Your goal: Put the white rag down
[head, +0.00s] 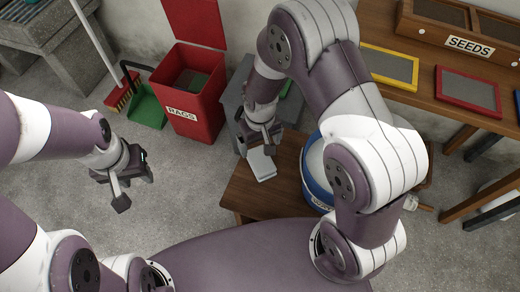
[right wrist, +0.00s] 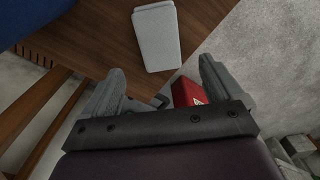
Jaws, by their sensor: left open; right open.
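The white rag (head: 261,164) lies folded flat on the low wooden table (head: 240,194), near its left edge. In the right wrist view the rag (right wrist: 157,38) rests on the brown boards beyond the fingertips, with nothing gripping it. My right gripper (head: 257,147) is just behind the rag in the head view. Its two fingers are apart in the right wrist view (right wrist: 162,78), with no rag between them. My left gripper (head: 111,188) is open and empty above the floor at the left.
A blue-rimmed round container (head: 315,192) stands on the low table right of the rag. A red bin (head: 187,123) labelled RAGS stands open behind left. A green dustpan (head: 148,108) and broom are beside it. A workbench with coloured frames and a SEEDS box is at right.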

